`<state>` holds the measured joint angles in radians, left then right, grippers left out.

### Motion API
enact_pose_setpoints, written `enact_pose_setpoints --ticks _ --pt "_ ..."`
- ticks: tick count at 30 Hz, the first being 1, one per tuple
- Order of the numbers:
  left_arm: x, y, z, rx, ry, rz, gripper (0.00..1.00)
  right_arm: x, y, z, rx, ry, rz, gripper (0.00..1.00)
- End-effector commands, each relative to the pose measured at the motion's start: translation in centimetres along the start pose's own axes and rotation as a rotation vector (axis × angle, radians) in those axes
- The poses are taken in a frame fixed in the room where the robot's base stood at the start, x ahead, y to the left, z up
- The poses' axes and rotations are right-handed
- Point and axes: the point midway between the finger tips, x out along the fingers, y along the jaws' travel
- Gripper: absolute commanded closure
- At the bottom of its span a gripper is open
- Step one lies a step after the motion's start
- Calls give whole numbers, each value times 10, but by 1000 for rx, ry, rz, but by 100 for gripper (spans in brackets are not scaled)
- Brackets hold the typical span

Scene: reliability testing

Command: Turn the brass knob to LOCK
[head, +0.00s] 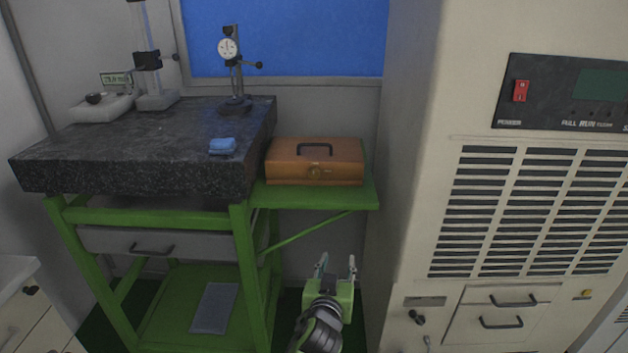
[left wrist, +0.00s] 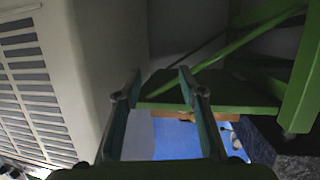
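A brown box (head: 290,165) with a dark handle on its lid sits on the green side shelf in the head view. Part of the box (left wrist: 220,116) shows beyond the shelf edge there. My right gripper is not in view.
A dark stone slab (head: 130,150) on a green frame stands left of the box, bearing a dial gauge stand (head: 232,75) and a blue cloth (head: 222,146). A tall beige cabinet (head: 405,180) stands close on the right. The green shelf (head: 362,193) juts out under the box.

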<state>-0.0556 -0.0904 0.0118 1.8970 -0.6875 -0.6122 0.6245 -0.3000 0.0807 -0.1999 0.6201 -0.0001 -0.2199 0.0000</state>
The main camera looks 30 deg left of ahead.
Motion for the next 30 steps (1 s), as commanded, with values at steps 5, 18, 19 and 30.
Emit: enact_pose_setpoints --ticks 5,18,19,30 --pt "-28 -39 -108 -130 192 -101 63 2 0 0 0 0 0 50" --pt "-12 -62 -156 -180 266 -142 63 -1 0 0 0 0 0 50" --pt "-6 -63 -157 -180 267 -141 63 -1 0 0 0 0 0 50" --pt "65 -76 -173 -180 264 -142 63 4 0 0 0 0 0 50"
